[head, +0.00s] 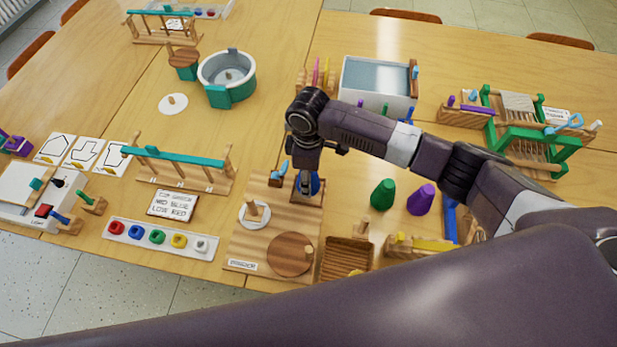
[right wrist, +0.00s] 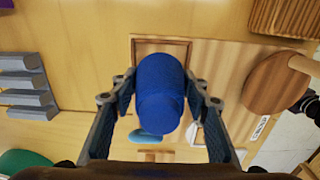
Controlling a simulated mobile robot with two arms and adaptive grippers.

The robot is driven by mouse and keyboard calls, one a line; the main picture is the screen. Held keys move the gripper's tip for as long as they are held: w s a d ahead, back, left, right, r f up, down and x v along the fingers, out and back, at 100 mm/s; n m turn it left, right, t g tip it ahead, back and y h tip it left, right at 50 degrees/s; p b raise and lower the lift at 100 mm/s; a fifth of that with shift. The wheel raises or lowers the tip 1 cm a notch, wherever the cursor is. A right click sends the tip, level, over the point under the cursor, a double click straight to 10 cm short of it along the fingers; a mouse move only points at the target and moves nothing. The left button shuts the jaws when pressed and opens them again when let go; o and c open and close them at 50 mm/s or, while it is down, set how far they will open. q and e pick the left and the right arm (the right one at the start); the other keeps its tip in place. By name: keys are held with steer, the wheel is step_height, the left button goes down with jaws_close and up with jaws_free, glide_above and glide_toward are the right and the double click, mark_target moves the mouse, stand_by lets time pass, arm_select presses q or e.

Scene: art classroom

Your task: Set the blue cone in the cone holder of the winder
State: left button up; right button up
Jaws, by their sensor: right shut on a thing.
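My right gripper (head: 308,186) is over the winder (head: 238,246), a wooden board at the front middle of the table. Its fingers (right wrist: 156,100) are shut on the blue cone (right wrist: 158,85), one finger on each side. In the head view only part of the blue cone (head: 316,184) shows behind the gripper. The cone holder (right wrist: 137,45), a square wooden frame on the winder, lies below the cone in the right wrist view. In the head view the cone holder (head: 307,201) is partly covered. I cannot tell whether the cone touches it. My left gripper is not in view.
A green cone (head: 382,194) and a purple cone (head: 421,199) stand to the right of the winder. The winder also bears a peg on a white disc (head: 254,215) and a round wooden disc (head: 290,254). A slatted wooden tray (head: 345,258) sits close by.

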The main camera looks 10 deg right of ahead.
steer(key=shift+f, duration=0.25)
steer(key=shift+f, duration=0.3)
steer(key=shift+f+p, duration=0.35)
steer(key=shift+f, duration=0.15)
stand_by(1.8)
steer(key=o, duration=1.4)
steer(key=shift+c, duration=0.2)
steer(key=shift+r, duration=0.1)
step_height(320, 180, up, 12)
steer(key=shift+f, duration=0.1)
steer(key=shift+s+f, duration=0.1)
